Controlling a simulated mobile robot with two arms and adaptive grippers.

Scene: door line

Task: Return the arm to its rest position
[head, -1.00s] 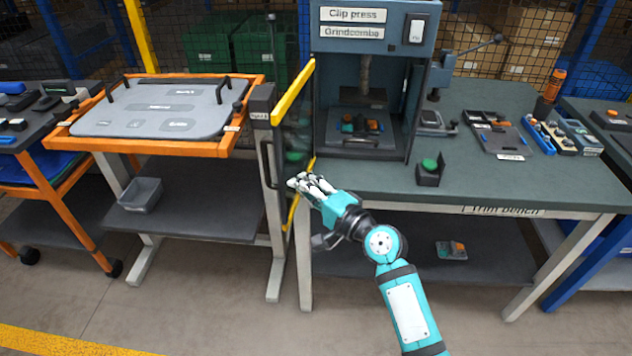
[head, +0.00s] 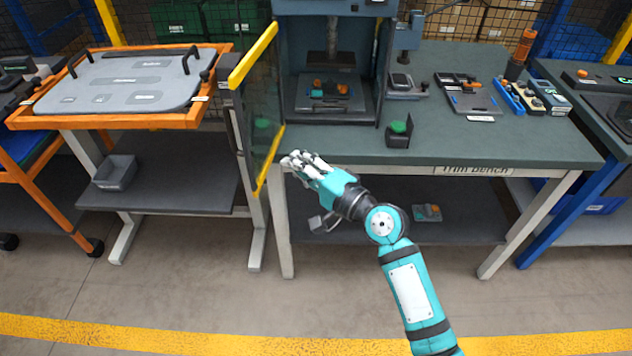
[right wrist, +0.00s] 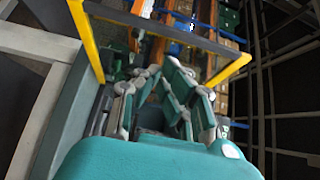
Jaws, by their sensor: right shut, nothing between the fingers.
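My right arm is teal and comes in from the lower right in the head view. Its gripper (head: 303,160) is shut and empty, in front of the front left edge of the trim bench (head: 450,140). It sits just right of the yellow-edged clear guard door (head: 262,120) of the press (head: 335,50). The door stands swung open toward me. In the right wrist view the gripper fingers (right wrist: 165,95) show close up, with the door's yellow frame beyond them. I cannot tell whether the gripper touches the door or bench. My left gripper is not in view.
An orange-framed cart (head: 110,121) with a grey tray stands at the left. A green button box (head: 398,133) sits on the bench near its front edge. A grey bin (head: 115,173) is on the cart's lower shelf. The floor in front is clear, with a yellow line (head: 180,335).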

